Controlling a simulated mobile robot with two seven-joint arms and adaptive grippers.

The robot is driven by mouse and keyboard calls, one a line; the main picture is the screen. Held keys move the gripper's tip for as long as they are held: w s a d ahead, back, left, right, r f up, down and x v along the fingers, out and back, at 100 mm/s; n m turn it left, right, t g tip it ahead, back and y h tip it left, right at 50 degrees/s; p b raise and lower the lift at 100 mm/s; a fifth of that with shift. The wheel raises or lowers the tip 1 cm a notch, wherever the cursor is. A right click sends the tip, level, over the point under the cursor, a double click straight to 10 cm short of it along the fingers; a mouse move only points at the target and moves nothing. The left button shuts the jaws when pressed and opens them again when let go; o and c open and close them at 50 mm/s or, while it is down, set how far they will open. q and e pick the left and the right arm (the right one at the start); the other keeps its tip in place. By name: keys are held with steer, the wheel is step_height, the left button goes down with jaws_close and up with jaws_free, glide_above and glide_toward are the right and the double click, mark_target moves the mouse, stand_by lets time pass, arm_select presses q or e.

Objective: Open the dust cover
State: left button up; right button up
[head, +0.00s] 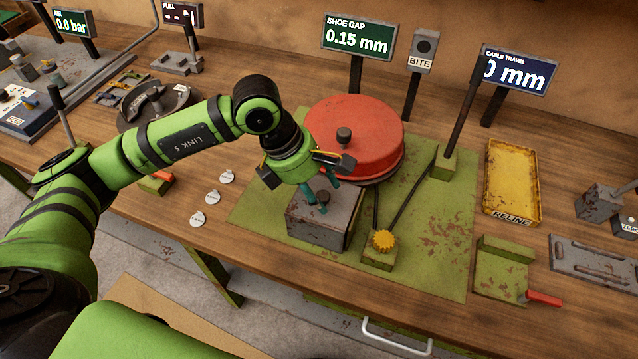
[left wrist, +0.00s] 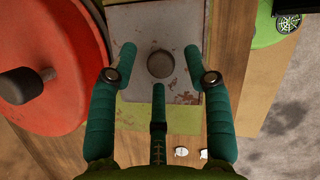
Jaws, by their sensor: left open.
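A grey, worn metal box (head: 315,226) with a flat lid stands on the green plate in front of the red drum; I take its lid to be the dust cover. A dark round knob (head: 323,197) sits on the lid, and it also shows in the left wrist view (left wrist: 160,64). My left gripper (head: 322,184) is open and points down over the lid. In the left wrist view its teal fingers are spread around the knob, with gaps on both sides. The lid lies flat on the box. My right gripper is not in view.
The red drum (head: 358,128) with its own dark knob stands right behind the box. A yellow gear knob (head: 383,240) and black rods are to the right. A yellow tray (head: 513,183) lies farther right. Several white discs (head: 212,197) lie on the bench at left.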

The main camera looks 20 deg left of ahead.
arm_select(q)
steer(key=shift+f, duration=0.15)
jaws_close()
